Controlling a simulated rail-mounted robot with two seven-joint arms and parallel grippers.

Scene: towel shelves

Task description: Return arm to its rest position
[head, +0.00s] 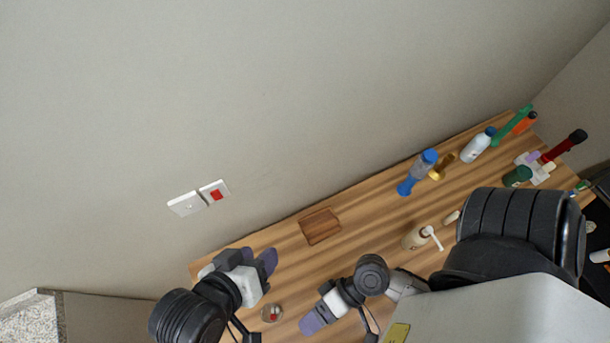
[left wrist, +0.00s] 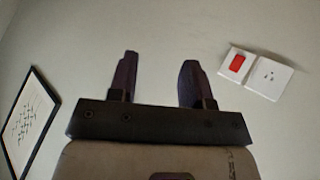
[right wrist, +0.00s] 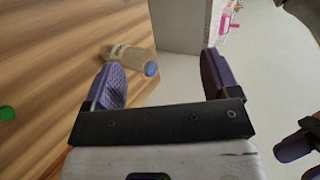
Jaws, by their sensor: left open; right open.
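My left gripper (head: 256,260) is at the left end of the wooden shelf in the head view, with its purple fingers apart. In the left wrist view its open fingers (left wrist: 157,78) face the bare wall with nothing between them. My right gripper (head: 313,321) is over the near part of the shelf, to the right of the left one. In the right wrist view its fingers (right wrist: 163,80) are apart and empty. Beyond them is a pale bottle with a blue cap (right wrist: 130,57), apart from the fingers.
The wooden shelf (head: 380,235) bears a brown square board (head: 320,226), a blue bottle (head: 417,172), a pump bottle (head: 420,236) and several bottles at the far right. A small round item (head: 271,313) lies between the grippers. Wall sockets (head: 200,197) are above.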

